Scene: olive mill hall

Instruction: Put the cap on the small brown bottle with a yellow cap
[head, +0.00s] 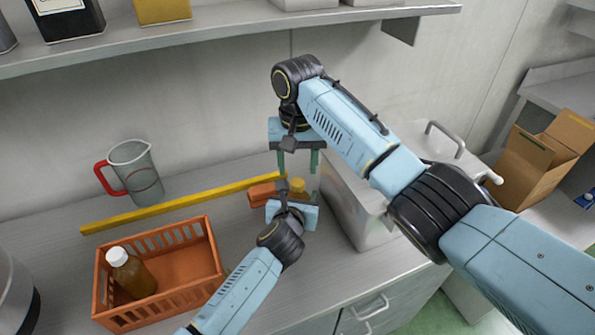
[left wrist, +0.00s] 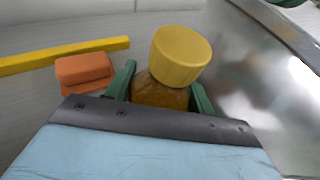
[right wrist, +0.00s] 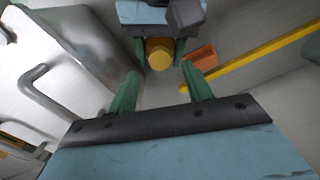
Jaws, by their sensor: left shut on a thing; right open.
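The small brown bottle (left wrist: 158,93) is held between the fingers of my left gripper (left wrist: 160,90), which is shut on it. The yellow cap (left wrist: 180,55) is at the bottle's top and looks slightly tilted in the left wrist view. Whether it is seated or loose I cannot tell. The cap also shows in the head view (head: 297,185) and in the right wrist view (right wrist: 159,54). My right gripper (head: 299,172) is open and empty above the cap, fingers pointing down, not touching it. The bottle's lower part is hidden by my left gripper.
An orange block (head: 262,195) lies beside the bottle, near a yellow strip (head: 160,208). An orange crate (head: 187,229) holds a white-capped brown bottle (head: 131,272). A measuring jug (head: 143,177) stands at the wall. A metal box (head: 350,212) is close on the right. A shelf (head: 215,33) hangs above.

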